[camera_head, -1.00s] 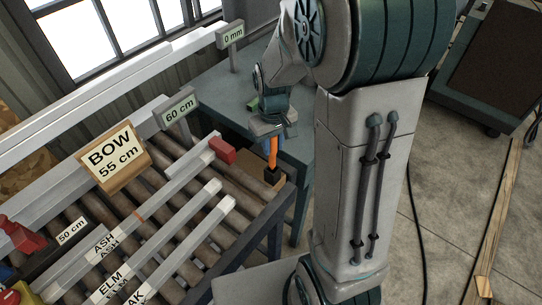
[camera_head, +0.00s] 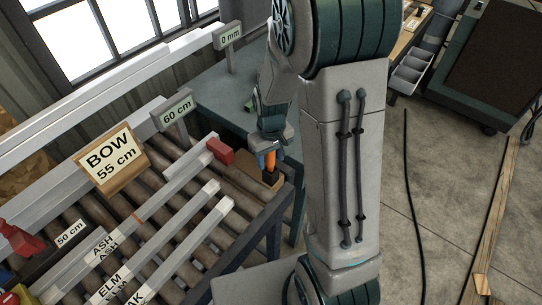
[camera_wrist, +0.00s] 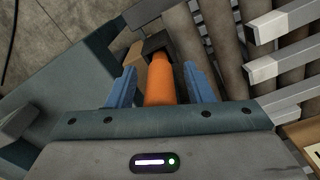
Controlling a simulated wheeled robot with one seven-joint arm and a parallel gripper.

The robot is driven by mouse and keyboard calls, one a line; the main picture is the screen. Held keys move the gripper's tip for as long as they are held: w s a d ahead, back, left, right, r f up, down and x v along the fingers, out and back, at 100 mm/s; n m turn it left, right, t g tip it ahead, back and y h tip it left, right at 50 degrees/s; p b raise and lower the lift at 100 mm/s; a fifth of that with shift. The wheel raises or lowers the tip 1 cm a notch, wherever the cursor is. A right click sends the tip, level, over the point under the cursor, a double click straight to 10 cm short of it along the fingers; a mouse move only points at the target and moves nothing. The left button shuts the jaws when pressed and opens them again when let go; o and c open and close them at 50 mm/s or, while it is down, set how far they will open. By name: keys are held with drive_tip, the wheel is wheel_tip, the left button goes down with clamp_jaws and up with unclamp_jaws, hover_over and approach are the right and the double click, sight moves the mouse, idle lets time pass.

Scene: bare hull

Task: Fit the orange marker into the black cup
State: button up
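The orange marker (camera_head: 270,160) stands upright in the head view, its lower end at the top of the small black cup (camera_head: 271,178). My gripper (camera_head: 267,152) is directly above the cup with its fingers around the marker. In the wrist view, the marker (camera_wrist: 160,80) lies between the two blue fingers (camera_wrist: 160,88), with a narrow gap on each side, so the gripper looks open. The black cup (camera_wrist: 155,43) shows at the marker's far end. The marker seems to sit in the cup's mouth; how deep is hidden.
A roller rack with metal bars (camera_head: 165,225) lies left of the cup, with a red block (camera_head: 220,151) near it. A teal table (camera_head: 225,100) stands behind. A tan block (camera_wrist: 133,58) is beside the cup in the wrist view.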

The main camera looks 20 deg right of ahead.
wheel_tip(320, 180, up, 11)
drive_tip(key=shift+r, duration=0.2)
drive_tip(key=shift+s+r, duration=0.1)
drive_tip(key=shift+r, duration=0.45)
drive_tip(key=s+r+m+t, duration=0.1)
drive_tip(key=s+r, duration=0.2)
drive_tip(key=s, duration=0.4)
drive_tip(key=s+r+m+t, duration=0.1)
drive_tip(key=s+r+t, duration=0.1)
drive_tip(key=s, duration=0.5)
drive_tip(key=shift+r+m+t, duration=0.3)
drive_tip(key=shift+r, duration=0.1)
idle(0.6)
